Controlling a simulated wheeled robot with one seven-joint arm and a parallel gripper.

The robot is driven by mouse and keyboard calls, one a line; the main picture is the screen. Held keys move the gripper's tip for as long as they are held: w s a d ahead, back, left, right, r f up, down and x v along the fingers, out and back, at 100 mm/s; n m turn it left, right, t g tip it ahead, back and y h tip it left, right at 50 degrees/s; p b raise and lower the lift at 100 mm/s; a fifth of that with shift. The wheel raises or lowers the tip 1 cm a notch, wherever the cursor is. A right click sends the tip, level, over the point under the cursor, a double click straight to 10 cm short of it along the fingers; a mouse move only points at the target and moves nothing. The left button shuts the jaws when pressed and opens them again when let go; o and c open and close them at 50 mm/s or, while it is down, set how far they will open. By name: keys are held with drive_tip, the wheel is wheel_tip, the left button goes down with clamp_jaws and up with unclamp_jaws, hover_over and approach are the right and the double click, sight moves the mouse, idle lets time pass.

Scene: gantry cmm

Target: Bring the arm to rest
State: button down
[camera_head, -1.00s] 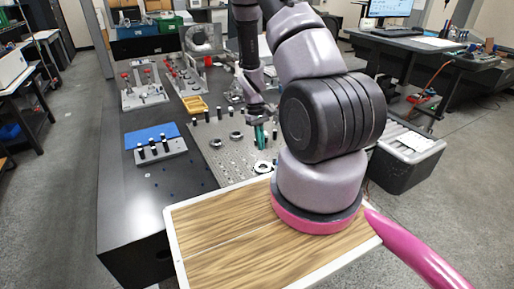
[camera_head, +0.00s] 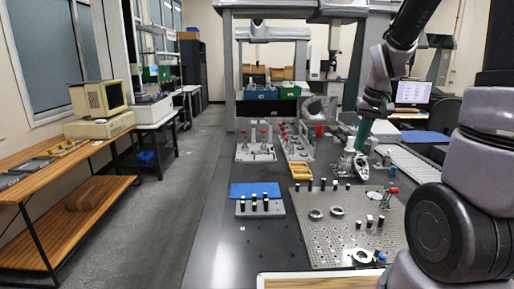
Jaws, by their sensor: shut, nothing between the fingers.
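My arm rises at the right of the view from its base at the lower right, and its upper part runs out of the top of the picture. My gripper (camera_head: 363,136) hangs down at the right of centre, with teal fingers. It is shut and empty. It shows above the far part of the machine's dark table (camera_head: 225,235), in front of a small grey device (camera_head: 360,168). How high it hangs is hard to tell.
A perforated plate (camera_head: 335,232) with rings and pegs lies at the right. Gantry columns (camera_head: 229,70) stand behind. The left aisle (camera_head: 165,215) is clear.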

drive_tip(key=s+a+r+m+t, duration=0.1)
drive_tip(key=s+a+r+t, duration=0.1)
drive_tip(key=s+r, duration=0.5)
drive_tip(key=s+a+r+m+t+y, duration=0.1)
drive_tip(key=s+a+r+t, duration=0.1)
drive_tip(key=s+r, duration=0.6)
drive_tip(key=shift+s+a+t, duration=0.25)
drive_tip(key=shift+a+t, duration=0.05)
drive_tip(key=shift+a, duration=0.35)
idle(0.4)
